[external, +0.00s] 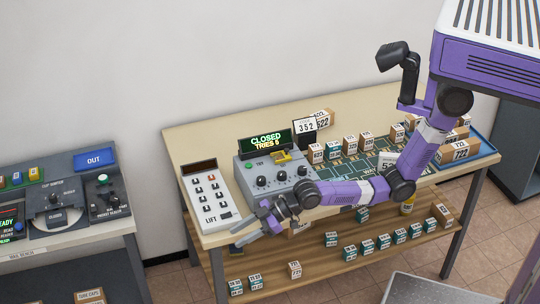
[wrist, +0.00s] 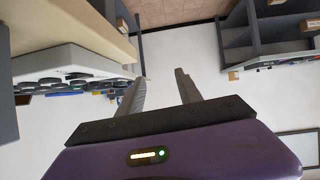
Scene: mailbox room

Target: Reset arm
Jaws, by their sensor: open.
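My purple arm reaches from the upper right across the table in the external view. My gripper (external: 262,222) is at the table's front left edge, in front of the keypad panel and the grey console. In the wrist view my gripper (wrist: 160,82) shows two grey fingers apart, with nothing between them.
The table (external: 190,137) holds a LIFT keypad (external: 205,198), a grey console (external: 262,172) with a CLOSED sign (external: 266,141), and several numbered boxes (external: 458,151). A lower shelf (external: 320,262) holds more small boxes.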

